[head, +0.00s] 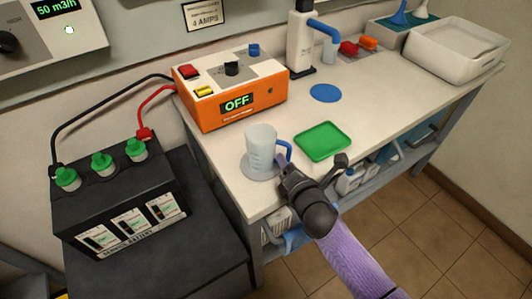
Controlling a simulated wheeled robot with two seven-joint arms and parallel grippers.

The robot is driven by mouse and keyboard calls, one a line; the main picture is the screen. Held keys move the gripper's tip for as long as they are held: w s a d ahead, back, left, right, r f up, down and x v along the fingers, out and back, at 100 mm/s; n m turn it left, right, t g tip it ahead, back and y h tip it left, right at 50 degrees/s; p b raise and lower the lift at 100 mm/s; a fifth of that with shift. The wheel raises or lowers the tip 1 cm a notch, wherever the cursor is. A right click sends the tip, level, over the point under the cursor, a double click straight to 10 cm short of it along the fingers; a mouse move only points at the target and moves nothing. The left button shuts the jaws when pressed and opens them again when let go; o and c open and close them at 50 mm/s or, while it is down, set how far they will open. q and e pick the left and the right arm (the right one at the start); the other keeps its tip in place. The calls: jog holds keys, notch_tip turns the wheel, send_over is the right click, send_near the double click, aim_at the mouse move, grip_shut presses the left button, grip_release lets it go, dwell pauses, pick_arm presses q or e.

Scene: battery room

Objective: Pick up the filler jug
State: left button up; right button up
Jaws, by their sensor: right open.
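The filler jug (261,146) is a translucent pale cup with a blue handle (286,149) on its right side. It stands upright on a round grey mat (252,174) near the front edge of the bench. My right gripper (311,163) is open, just right of and in front of the jug. Its left finger is close to the blue handle; I cannot tell whether they touch. No part of the jug is visibly between the fingers. My left gripper is not in view.
A green tray (323,140) lies right of the jug. An orange charger (232,101) reading OFF stands behind it. A black battery (117,199) with green caps is at left. A white dispenser (301,43), blue disc (325,93) and white basin (456,47) are farther back.

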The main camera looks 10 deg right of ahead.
grip_shut()
dwell(0.4)
notch_tip(320, 180, up, 10)
jog(key=p, duration=0.6)
dwell(0.6)
